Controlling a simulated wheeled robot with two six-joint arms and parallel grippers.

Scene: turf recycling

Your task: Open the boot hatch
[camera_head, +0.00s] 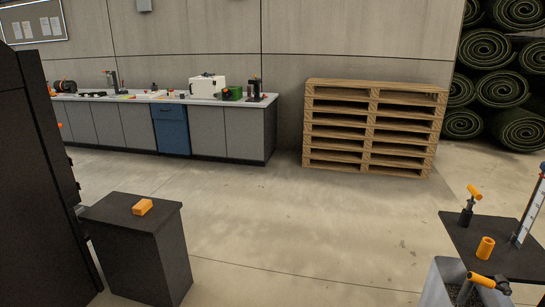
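I cannot make out a boot hatch for certain. A tall black machine or cabinet (35,190) fills the left edge, with small dark fittings along its right side. It is cut off by the frame, and its front is not clearly seen. Neither of my grippers shows in the head view.
A dark pedestal (140,250) carries an orange block (142,207). At right, a dark table (510,258) holds an orange cup (485,248) and orange-handled tools, beside a grey bin (432,290). Pallets (372,128) and a counter (235,135) stand behind. The middle floor is clear.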

